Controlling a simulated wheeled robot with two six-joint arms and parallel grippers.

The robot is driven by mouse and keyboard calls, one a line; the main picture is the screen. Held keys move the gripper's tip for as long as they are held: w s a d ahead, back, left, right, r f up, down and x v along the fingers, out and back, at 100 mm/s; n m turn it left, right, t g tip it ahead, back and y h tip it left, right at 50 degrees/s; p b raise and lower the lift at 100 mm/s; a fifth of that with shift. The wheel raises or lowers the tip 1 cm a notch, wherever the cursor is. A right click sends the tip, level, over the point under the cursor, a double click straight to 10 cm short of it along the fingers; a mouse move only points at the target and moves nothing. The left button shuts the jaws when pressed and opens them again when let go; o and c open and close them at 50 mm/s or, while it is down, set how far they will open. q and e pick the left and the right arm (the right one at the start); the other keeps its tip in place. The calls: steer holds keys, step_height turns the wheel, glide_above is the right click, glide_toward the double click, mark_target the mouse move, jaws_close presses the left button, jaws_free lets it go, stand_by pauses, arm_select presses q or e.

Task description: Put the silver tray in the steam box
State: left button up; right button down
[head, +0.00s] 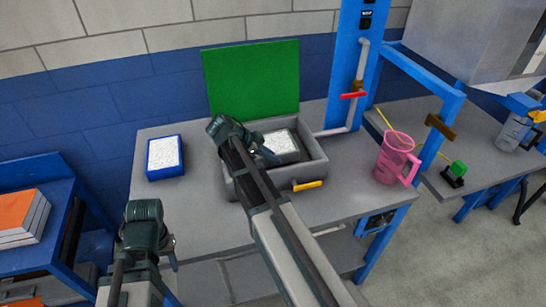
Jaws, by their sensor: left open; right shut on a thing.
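The steam box (245,188) is a grey box on the table, with its green lid (252,78) standing open at the back and a yellow handle at the front. The silver tray (292,157), with white speckled contents, is within the box opening. I cannot tell whether it rests on the floor of the box. My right gripper (257,151) is shut on the left side of the tray; its arm hides part of the box. My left gripper (172,252) is open and empty in front of the table's left part, apart from the tray.
A blue tray (164,158) with white contents lies on the table (360,205) left of the box. A pink jug (394,158) stands to the right, near a blue post (345,70) with a red-handled pipe. A blue shelf with orange-topped items (22,212) is at far left.

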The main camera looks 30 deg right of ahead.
steer(key=shift+f, duration=0.35)
steer(key=c, duration=0.9)
jaws_free()
steer(key=shift+r, duration=0.1)
steer(key=shift+r+p, duration=0.4)
steer(key=shift+r, duration=0.15)
steer(key=p+v, duration=0.7)
steer(key=v, duration=0.3)
steer(key=shift+w+a+r+p, duration=0.1)
steer(key=shift+r+p, duration=0.2)
steer(key=shift+p, duration=0.05)
steer(key=shift+w+a+r+p, duration=0.1)
steer(key=shift+a+r+p, duration=0.3)
steer(key=shift+a, duration=0.2)
steer(key=s+a+f+n+y, duration=0.2)
steer(key=s+a+n, duration=0.4)
steer(key=a+n, duration=0.1)
steer(key=s+a+f+n+t+y, duration=0.1)
steer(key=s+a+f+n+y, duration=0.1)
steer(key=s+a+n, duration=0.4)
steer(key=s+a+f+n+y, duration=0.2)
steer(key=s+a+n, duration=0.4)
steer(key=a+n, duration=0.3)
steer(key=shift+s+a+f+n+t+y, duration=0.1)
steer(key=shift+n+t+y, duration=0.1)
steer(key=shift+n+y, duration=0.35)
steer(key=shift+s+f+n+t+y, duration=0.15)
steer(key=shift+n+t+y, duration=0.1)
steer(key=shift+n, duration=0.5)
steer(key=shift+r, duration=0.1)
